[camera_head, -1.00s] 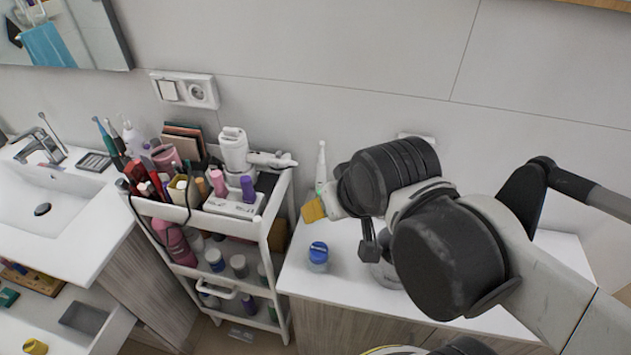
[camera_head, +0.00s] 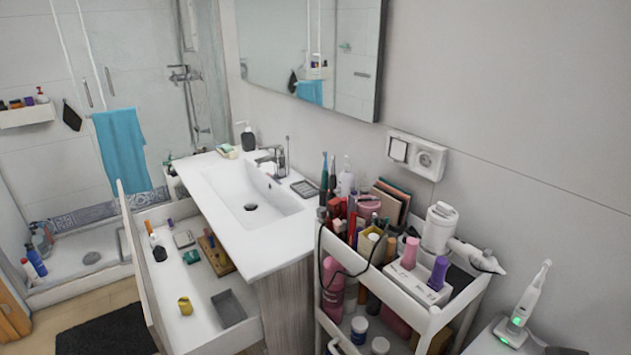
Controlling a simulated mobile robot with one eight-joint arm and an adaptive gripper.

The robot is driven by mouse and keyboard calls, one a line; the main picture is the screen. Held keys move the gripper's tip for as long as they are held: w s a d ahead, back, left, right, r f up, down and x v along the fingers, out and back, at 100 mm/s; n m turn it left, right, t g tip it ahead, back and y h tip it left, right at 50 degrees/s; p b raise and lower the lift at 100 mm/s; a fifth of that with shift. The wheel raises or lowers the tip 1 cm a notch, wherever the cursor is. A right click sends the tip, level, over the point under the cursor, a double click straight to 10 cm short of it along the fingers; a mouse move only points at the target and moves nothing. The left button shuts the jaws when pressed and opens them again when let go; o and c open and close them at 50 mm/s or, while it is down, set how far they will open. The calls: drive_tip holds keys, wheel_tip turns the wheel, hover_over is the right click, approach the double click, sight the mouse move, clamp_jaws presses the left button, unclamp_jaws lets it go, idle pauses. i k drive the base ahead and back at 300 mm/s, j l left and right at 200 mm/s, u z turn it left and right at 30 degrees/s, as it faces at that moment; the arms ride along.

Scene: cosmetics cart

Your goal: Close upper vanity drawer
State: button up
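The upper vanity drawer (camera_head: 205,298) is pulled far out to the left from under the white sink top (camera_head: 283,237). Its tall front panel (camera_head: 136,262) faces left. Inside lie a wooden tray (camera_head: 217,257), a grey box (camera_head: 229,308), a yellow item (camera_head: 185,306), a green item (camera_head: 191,257) and a few small bottles. My gripper is not in the current view.
A white cosmetics cart (camera_head: 418,318) full of bottles and tools stands right of the vanity. A counter with an electric toothbrush (camera_head: 524,305) is at the far right. A dark mat (camera_head: 108,332) lies on the floor left of the drawer.

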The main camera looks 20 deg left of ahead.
sight(160, 285)
drive_tip(key=j+u, duration=0.45)
drive_tip(key=i+j+u, duration=0.2)
drive_tip(key=j+u, duration=0.25)
drive_tip(key=i+j+u, duration=0.15)
drive_tip(key=u, duration=0.3)
drive_tip(key=i+j+u, duration=0.25)
drive_tip(key=u, duration=0.15)
drive_tip(key=j, duration=0.1)
